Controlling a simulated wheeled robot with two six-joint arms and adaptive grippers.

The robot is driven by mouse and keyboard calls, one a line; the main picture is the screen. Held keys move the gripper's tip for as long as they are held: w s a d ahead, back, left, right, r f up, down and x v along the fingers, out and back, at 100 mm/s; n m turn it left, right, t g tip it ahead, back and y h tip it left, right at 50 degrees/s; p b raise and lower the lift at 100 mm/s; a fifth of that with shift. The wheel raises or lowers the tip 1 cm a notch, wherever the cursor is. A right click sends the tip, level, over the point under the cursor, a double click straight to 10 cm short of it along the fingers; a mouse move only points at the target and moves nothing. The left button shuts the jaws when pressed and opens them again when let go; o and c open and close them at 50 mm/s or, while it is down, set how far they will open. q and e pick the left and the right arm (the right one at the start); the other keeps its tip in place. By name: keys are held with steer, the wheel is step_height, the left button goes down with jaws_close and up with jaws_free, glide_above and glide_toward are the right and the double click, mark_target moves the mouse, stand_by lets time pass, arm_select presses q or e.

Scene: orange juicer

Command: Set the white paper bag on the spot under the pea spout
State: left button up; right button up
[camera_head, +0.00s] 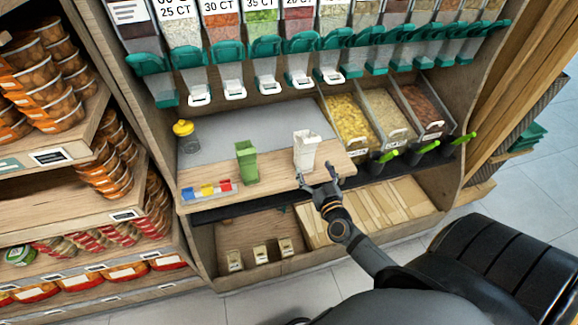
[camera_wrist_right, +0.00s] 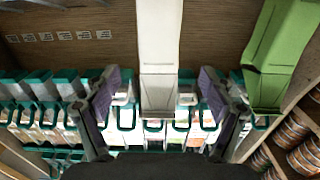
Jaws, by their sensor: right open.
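The white paper bag (camera_head: 305,152) stands upright on the wooden counter ledge, right of the green bag (camera_head: 246,163). My right gripper (camera_head: 317,176) is open at the near side of the white bag, low by its base. In the right wrist view the white bag (camera_wrist_right: 160,50) lies between the two spread fingers (camera_wrist_right: 161,78), with gaps on both sides. The bin with green contents (camera_head: 263,20), which look like peas, has a teal-topped spout (camera_head: 266,72) above and left of the white bag. My left gripper is out of view.
A yellow-lidded jar (camera_head: 184,132) and small coloured blocks (camera_head: 206,190) are on the counter's left. The grey counter surface (camera_head: 225,125) under the spouts is mostly clear. Open bins of yellow pieces (camera_head: 351,119) and other goods stand to the right.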

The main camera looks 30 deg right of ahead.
mark_target(308, 155)
steer(key=shift+w+d+r, duration=0.2)
steer(key=shift+w, duration=0.2)
steer(key=x, duration=0.4)
steer(key=shift+f, duration=0.1)
steer(key=shift+w, duration=0.2)
steer(key=b+x, duration=0.1)
steer(key=x, duration=0.4)
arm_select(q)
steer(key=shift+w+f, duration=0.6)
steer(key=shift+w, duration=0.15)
arm_select(e)
steer(key=c, duration=1)
